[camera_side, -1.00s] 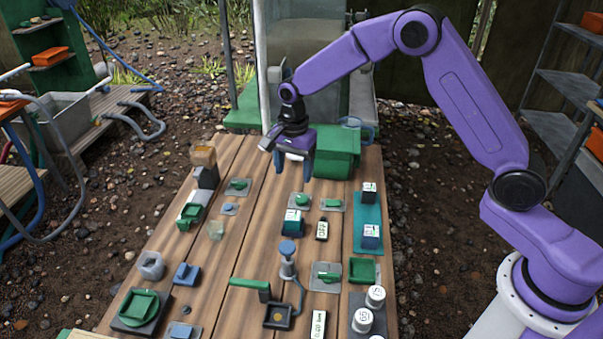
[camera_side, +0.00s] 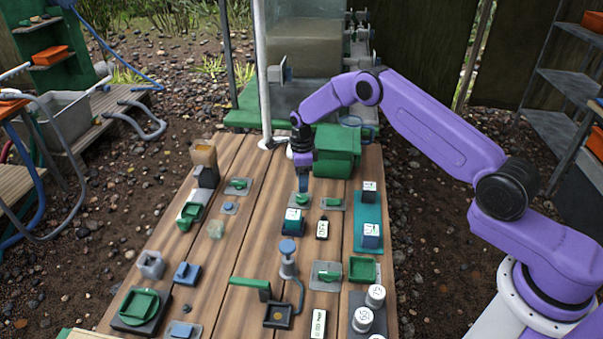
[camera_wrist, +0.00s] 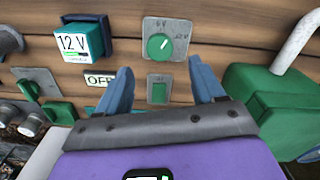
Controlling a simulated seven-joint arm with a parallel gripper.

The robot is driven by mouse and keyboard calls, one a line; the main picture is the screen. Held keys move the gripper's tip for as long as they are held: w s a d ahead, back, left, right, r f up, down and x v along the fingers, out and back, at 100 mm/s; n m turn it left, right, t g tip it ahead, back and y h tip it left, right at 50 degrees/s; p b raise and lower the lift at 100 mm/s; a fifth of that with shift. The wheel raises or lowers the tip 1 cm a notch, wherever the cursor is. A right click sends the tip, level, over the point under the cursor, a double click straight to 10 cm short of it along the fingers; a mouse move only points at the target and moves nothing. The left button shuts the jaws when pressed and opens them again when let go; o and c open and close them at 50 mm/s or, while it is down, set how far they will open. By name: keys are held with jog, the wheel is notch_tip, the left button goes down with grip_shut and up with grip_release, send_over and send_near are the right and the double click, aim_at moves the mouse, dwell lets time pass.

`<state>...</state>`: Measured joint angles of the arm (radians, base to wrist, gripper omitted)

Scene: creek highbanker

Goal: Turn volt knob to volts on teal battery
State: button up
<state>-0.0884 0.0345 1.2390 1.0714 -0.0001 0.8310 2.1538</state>
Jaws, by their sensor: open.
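The volt knob (camera_wrist: 160,46) is a round green dial with a pale pointer line on a grey plate marked 6 V and 12 V. Its pointer leans up and right; I cannot tell exactly which mark it meets. In the side view my gripper (camera_side: 303,188) hangs over the knob plate (camera_side: 294,203), partly hiding the knob. In the wrist view my gripper (camera_wrist: 162,70) is open and empty, its blue fingers either side of the knob's line but apart from it. The teal battery (camera_wrist: 84,40) reads 12 V; it also shows in the side view (camera_side: 292,224).
A green switch (camera_wrist: 158,91) sits on a plate beside the knob. A small display (camera_wrist: 99,80) reads OFF. A large green box (camera_side: 336,150) stands close behind my gripper. A teal tray (camera_side: 367,210) with blocks lies right, and a pump-like blue-topped post (camera_side: 287,250) stands nearer.

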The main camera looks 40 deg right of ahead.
aim_at(302, 197)
jog(key=shift+f, duration=3.6)
jog(key=c, duration=0.9)
jog(key=shift+o, duration=0.3)
